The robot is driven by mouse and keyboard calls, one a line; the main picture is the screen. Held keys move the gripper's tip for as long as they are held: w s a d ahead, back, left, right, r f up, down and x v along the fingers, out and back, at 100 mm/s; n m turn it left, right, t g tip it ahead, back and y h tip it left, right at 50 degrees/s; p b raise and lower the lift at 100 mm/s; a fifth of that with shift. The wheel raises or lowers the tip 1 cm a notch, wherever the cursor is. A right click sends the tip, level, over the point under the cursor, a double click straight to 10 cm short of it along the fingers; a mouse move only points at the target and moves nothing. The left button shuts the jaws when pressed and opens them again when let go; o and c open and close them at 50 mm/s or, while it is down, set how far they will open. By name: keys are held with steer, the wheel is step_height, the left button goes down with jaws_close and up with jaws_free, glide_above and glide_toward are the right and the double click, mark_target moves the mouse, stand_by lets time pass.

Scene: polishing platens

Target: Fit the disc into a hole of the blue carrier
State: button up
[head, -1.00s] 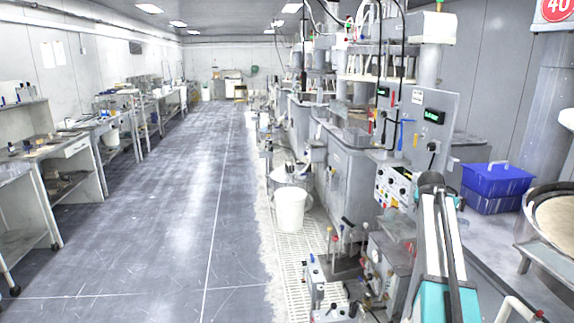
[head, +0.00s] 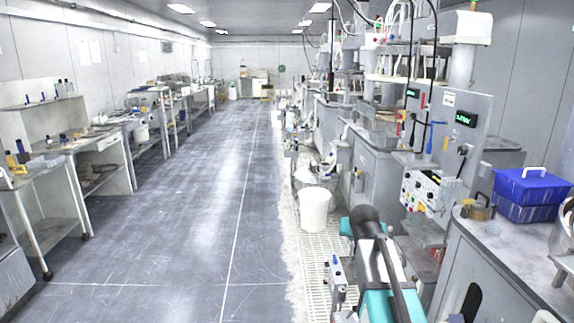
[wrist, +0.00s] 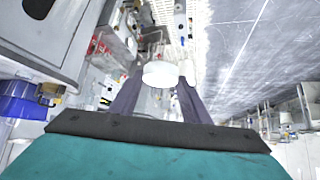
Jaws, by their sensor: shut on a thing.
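In the wrist view my gripper (wrist: 158,82) is shut on a pale, round disc (wrist: 160,74), held between its two dark fingertips. In the head view my arm reaches forward at the lower middle; the fingers and the disc are hidden there. I do not see the blue carrier with holes in either view.
Grey machines with a control panel (head: 433,190) stand beyond. A white bucket (head: 315,209) stands left of them. The aisle floor (head: 190,235) is clear.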

steer(key=s+a+f+n+y, duration=0.1)
steer(key=s+a+n+y, duration=0.1)
steer(key=s+a, duration=0.4)
steer(key=shift+a+n+y, duration=0.4)
steer(key=shift+a+n, duration=0.3)
steer(key=shift+n, duration=0.1)
steer(key=shift+f, duration=0.1)
steer(key=shift+d, duration=0.1)
